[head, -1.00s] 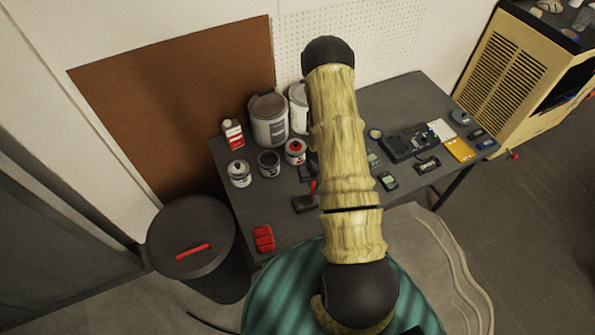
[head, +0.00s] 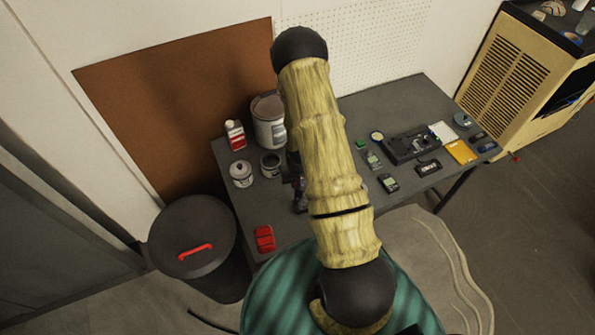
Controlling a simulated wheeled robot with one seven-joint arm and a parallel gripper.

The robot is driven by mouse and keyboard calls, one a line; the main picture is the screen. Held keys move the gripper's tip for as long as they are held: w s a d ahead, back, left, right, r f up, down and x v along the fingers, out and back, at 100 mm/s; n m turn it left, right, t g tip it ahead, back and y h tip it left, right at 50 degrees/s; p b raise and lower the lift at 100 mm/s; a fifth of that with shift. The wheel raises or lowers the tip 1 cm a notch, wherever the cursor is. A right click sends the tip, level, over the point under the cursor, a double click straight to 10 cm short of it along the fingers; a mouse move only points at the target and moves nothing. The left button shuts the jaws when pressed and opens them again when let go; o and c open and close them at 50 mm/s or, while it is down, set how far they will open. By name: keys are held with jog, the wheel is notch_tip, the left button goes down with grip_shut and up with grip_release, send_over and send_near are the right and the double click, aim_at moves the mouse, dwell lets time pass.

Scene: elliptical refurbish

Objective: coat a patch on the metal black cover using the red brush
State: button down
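A black round bin (head: 220,275) stands left of the table, with a dark lid (head: 170,245) that has a red handle. A flat black device (head: 400,150) lies on the right half of the table; I cannot tell for sure which of these is the black cover. No red brush is clearly visible now; my arm hides the middle of the table. Part of my gripper (head: 298,190) shows dark at the left edge of my arm, low over the table. Its fingertips are too small and covered to tell whether they are open or hold anything.
The grey table (head: 385,98) bears a large paint can (head: 269,132), a red-and-white bottle (head: 235,135), a white can (head: 241,174), an open dark can (head: 270,164) and a red block (head: 264,238). Small devices and a yellow pad (head: 460,151) lie right.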

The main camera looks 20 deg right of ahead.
notch_tip(320, 180, up, 2)
jog(key=shift+w+a+p, duration=0.1)
jog(key=shift+w+p, duration=0.05)
jog(key=shift+p, duration=0.3)
jog(key=shift+r+p, duration=0.75)
jog(key=shift+r, duration=0.55)
